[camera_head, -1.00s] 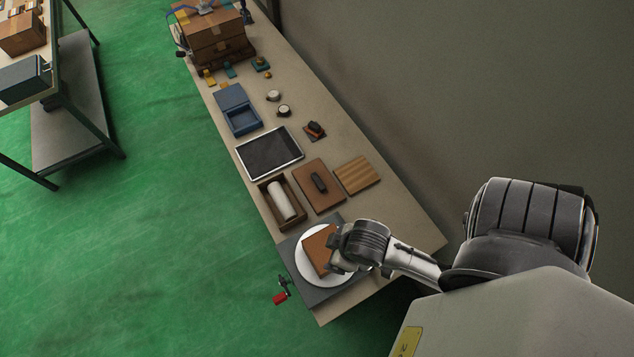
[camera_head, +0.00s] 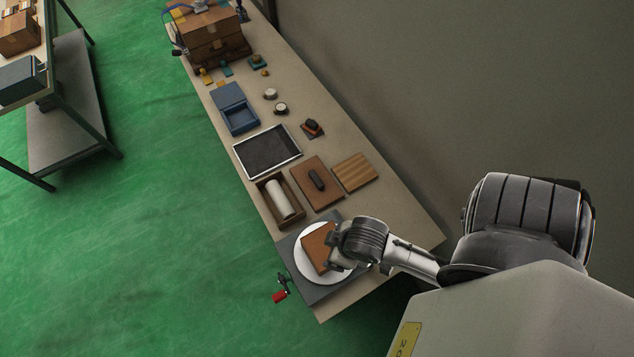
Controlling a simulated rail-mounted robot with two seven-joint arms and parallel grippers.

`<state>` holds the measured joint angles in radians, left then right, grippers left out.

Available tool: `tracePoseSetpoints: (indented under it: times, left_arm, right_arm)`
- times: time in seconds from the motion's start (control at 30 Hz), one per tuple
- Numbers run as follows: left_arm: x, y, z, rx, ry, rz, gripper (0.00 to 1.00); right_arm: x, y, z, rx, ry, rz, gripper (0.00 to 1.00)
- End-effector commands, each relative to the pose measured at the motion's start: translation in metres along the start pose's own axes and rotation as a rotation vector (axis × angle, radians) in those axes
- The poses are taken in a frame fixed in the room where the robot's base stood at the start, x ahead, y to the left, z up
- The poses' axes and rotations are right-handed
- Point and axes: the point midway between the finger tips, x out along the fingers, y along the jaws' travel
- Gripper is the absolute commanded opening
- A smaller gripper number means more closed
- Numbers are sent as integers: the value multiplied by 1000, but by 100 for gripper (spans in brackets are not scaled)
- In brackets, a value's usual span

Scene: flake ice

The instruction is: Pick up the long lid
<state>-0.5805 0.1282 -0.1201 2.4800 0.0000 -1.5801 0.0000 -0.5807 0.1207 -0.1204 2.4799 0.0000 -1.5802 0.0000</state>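A flat brown board with a dark elongated handle (camera_head: 316,180) lies on the table, and it looks like the long lid. Left of it is an open wooden box (camera_head: 265,193) with a white roll (camera_head: 279,199) inside. My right gripper (camera_head: 338,262) is low over a white round plate (camera_head: 312,273), at the right edge of a brown block (camera_head: 317,243) on that plate. The hand hides part of the block, and the fingers are too small and covered to tell whether they grip it. My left gripper is not in view.
A striped wooden board (camera_head: 355,172) lies right of the lid. A dark tray (camera_head: 268,152), a blue open box (camera_head: 237,112) and small round pieces stand farther up the table. A red-handled crank (camera_head: 280,296) sticks out at the near left edge. A wall runs along the right.

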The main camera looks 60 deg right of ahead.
Motion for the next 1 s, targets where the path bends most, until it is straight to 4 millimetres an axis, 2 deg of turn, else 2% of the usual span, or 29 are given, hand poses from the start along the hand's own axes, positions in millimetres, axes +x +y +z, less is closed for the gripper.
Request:
tracePoseSetpoints:
  times: [0.07, 0.53, 1.0]
  left_arm:
    - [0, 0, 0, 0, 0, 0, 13]
    - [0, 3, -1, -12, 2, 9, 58]
    - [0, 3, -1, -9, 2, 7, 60]
  right_arm:
    - [0, 0, 0, 0, 0, 0, 86]
    - [0, 0, 0, 0, 0, 0, 86]
    - [0, 0, 0, 1, 1, 0, 86]
